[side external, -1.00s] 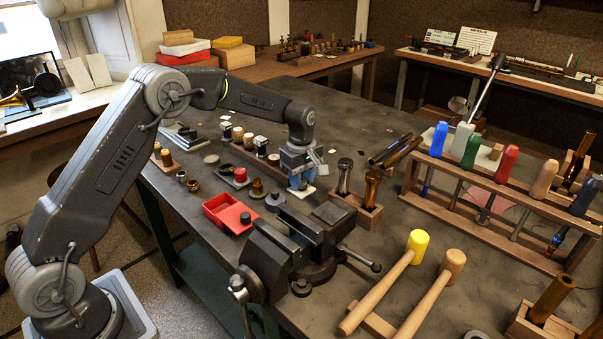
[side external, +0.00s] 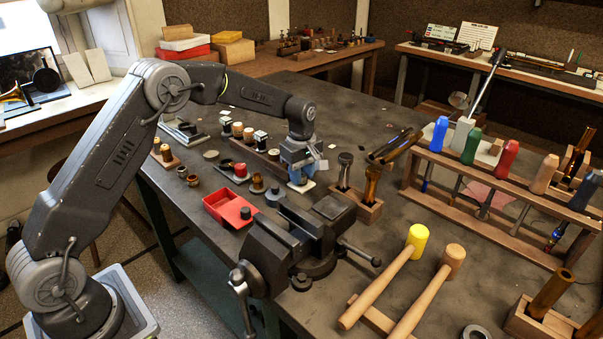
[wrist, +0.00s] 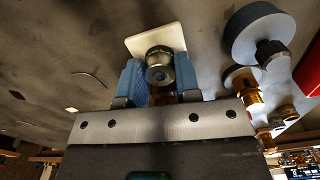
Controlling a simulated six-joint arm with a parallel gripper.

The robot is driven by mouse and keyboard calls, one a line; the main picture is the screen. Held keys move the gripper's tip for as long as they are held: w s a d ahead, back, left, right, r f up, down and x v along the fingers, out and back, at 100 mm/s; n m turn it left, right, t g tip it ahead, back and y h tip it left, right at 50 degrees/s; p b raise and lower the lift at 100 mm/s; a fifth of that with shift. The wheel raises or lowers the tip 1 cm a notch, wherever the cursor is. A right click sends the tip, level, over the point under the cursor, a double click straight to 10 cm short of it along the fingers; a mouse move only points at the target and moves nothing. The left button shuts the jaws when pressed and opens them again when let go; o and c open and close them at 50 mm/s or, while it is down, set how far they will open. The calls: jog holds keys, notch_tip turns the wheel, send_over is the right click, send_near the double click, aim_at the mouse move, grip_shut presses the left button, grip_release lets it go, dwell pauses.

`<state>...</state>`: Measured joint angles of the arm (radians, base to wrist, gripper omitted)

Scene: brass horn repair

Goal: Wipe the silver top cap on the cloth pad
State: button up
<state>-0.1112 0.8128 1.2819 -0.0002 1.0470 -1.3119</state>
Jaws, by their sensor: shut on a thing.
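The silver top cap (wrist: 158,73) sits between the two blue fingers of my gripper (wrist: 159,82) in the wrist view, with its round knob-like end toward the camera. My gripper is shut on it. The white cloth pad (wrist: 150,36) lies on the bench directly behind the cap in that view. In the side view my gripper (side external: 300,168) points down at the bench, over the pad (side external: 304,187), whose pale edge shows below the fingers. The fingers hide the cap there. I cannot tell whether the cap touches the pad.
A red tray (side external: 229,209) and a dark vise (side external: 290,235) stand on the near side of my gripper. A wooden block with upright valves (side external: 357,207) is close on its right. A rack of small parts (side external: 262,152) is close on its left. A large grey disc (wrist: 257,35) shows in the wrist view.

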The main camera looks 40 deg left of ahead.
jog(key=shift+f, duration=0.15)
dwell(0.3)
jog(key=shift+d, duration=0.1)
jog(key=shift+d, duration=0.4)
jog(key=shift+a, duration=0.15)
jog(key=shift+a, duration=0.85)
jog(key=shift+d, duration=0.1)
jog(key=shift+d, duration=0.95)
jog(key=shift+a, duration=0.2)
